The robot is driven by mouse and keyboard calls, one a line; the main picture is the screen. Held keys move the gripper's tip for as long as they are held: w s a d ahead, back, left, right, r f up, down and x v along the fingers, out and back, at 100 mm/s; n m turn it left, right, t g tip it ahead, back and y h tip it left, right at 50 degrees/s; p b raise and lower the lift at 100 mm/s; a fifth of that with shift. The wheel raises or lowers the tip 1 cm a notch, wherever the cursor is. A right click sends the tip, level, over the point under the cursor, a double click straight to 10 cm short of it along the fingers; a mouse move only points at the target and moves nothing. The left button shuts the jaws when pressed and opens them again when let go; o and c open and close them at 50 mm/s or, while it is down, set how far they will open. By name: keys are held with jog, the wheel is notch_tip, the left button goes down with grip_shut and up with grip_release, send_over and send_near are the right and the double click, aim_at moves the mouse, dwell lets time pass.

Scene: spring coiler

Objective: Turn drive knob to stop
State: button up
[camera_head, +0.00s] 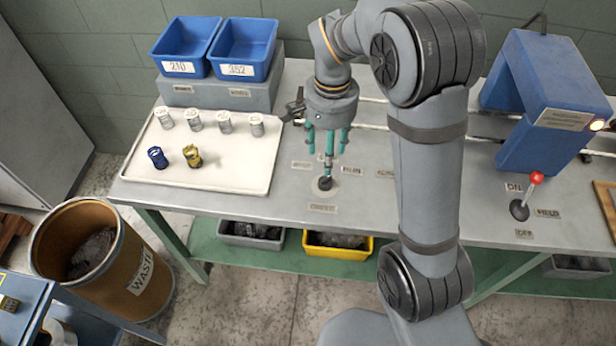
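The drive knob (325,183) is a small dark knob on a pale round base. It sits on the grey bench top, with small label plates around it that are too small to read surely. The knob's pointing direction cannot be told. My gripper (327,150) hangs down just above and behind the knob. Its teal fingers are spread apart, with nothing seen between them. The front finger's tip overlaps the top of the knob in the picture; whether it touches cannot be told.
A white tray (150,183) with several small canisters lies left of the knob. Blue bins (245,50) stand behind it on a grey block. A blue machine housing (545,95) and a red-tipped lever (528,190) stand right. A waste drum (110,250) stands on the floor.

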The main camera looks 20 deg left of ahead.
aim_at(326, 179)
notch_tip(326, 179, down, 10)
jog(key=shift+s+f, duration=0.1)
dwell(0.4)
jog(key=shift+c, duration=1.1)
jog(key=c, duration=0.9)
jog(key=shift+c, duration=0.2)
jog(key=shift+n+b, duration=0.35)
jog(key=shift+n, duration=0.05)
jog(key=n+b, duration=0.1)
jog(key=n, duration=0.2)
jog(key=shift+n, duration=2.4)
